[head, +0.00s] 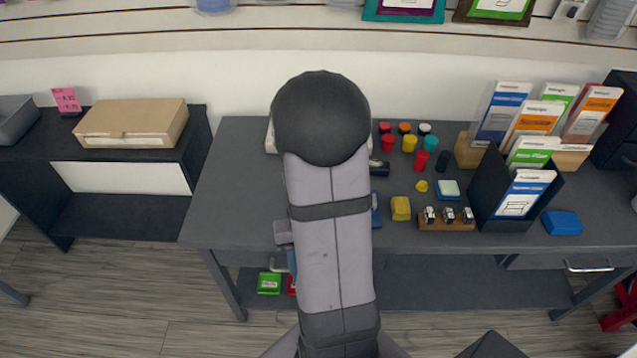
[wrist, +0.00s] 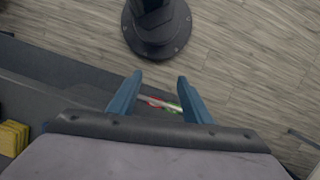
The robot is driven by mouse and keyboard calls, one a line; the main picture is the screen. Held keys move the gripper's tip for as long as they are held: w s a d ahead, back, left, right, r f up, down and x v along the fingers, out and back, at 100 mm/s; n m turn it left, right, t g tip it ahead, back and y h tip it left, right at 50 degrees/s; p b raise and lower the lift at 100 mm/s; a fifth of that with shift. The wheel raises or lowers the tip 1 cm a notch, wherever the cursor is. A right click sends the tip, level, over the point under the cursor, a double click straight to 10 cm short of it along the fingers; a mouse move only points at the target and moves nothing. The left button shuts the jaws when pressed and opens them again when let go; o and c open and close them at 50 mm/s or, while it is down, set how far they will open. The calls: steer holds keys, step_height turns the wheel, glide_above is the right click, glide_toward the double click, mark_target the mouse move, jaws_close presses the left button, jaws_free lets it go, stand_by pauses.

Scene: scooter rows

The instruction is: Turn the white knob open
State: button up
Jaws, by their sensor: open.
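I cannot clearly pick out a white knob. A small pale round piece (head: 425,128) stands at the back of the grey table, beside an orange and a red one; I cannot tell if it is a knob. My gripper shows in the wrist view (wrist: 159,80), its two blue fingers spread apart with nothing held. It points downward near the table's front edge. In the head view my arm hides most of the gripper and the table's left middle.
The table (head: 235,185) holds a wooden block with several small metallic pieces (head: 446,223), a yellow block (head: 401,208), a blue block (head: 562,223) and a black leaflet holder (head: 500,200). A brown box (head: 133,124) is on the left shelf. The table's left end is clear.

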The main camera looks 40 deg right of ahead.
steer(key=w+d+r+m+p, duration=0.2)
steer(key=w+d, duration=0.1)
steer(key=d, duration=0.1)
steer(key=w+d+r+m+t+h+p, duration=0.1)
steer(key=w+d+r+m+p, duration=0.1)
steer(key=w+d+r, duration=0.1)
steer(key=w+d+r+m+t+p, duration=0.1)
steer(key=w+d+r+m+p, duration=0.1)
steer(key=w+d, duration=0.3)
steer(key=shift+d+r+m, duration=0.5)
steer(key=shift+d+m, duration=0.1)
steer(key=shift+d, duration=0.05)
steer(key=shift+w+d+r+m+h, duration=0.1)
steer(key=shift+w+r+m+h, duration=0.15)
steer(key=shift+m, duration=0.35)
steer(key=shift+f+m, duration=0.1)
steer(key=shift+m, duration=1.3)
steer(key=shift+s+f, duration=0.1)
steer(key=shift+f, duration=0.05)
steer(key=shift+f+p, duration=0.85)
steer(key=shift+f, duration=2.65)
steer(key=c, duration=1.1)
